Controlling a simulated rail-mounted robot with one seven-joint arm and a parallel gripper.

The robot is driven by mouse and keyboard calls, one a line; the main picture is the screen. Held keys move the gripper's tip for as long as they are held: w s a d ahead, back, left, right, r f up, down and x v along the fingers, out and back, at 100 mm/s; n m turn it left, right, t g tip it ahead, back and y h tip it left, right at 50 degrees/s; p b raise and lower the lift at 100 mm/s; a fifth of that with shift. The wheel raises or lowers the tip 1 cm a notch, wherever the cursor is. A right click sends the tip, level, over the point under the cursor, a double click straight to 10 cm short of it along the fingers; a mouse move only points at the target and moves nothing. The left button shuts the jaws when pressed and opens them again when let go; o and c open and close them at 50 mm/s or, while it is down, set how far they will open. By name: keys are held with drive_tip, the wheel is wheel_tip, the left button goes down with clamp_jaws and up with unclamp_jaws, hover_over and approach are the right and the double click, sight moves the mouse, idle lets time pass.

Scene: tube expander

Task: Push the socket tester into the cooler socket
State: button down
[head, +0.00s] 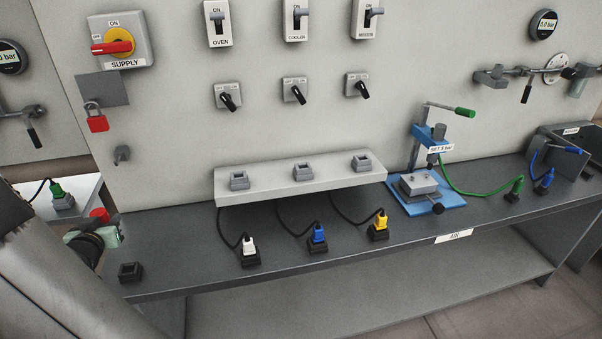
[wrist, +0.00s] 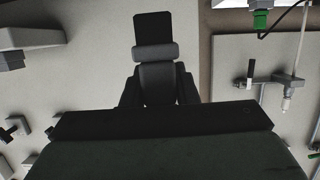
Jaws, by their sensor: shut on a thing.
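My gripper (wrist: 157,88) is shut on a dark grey block, which I take to be the socket tester (wrist: 153,52). The block sticks out beyond the fingers in the wrist view, and its far end looks black. In the head view my gripper (head: 95,240) is at the left end of the bench, and the tester cannot be made out clearly there. The cooler socket (head: 303,172) is the middle grey socket on the raised light shelf, below the COOLER switch. It looks empty and lies well to the right of my gripper. The tester is apart from it.
Oven (head: 239,180) and mixer (head: 361,163) sockets flank it. White (head: 249,246), blue (head: 318,234) and yellow (head: 380,222) plugs with black cables sit in front. An empty black holder (head: 130,271) is near my gripper. A blue press (head: 427,190) stands right.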

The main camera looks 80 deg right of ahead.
idle(0.7)
wheel_tip(320, 180, up, 9)
drive_tip(key=p, duration=0.7)
drive_tip(key=shift+r, duration=0.1)
wheel_tip(320, 180, up, 2)
drive_tip(key=shift+r, duration=0.1)
drive_tip(key=s+d+b, duration=3.6)
drive_tip(key=s+d, duration=0.2)
drive_tip(key=s, duration=0.3)
drive_tip(key=shift+s, duration=0.35)
idle(2.2)
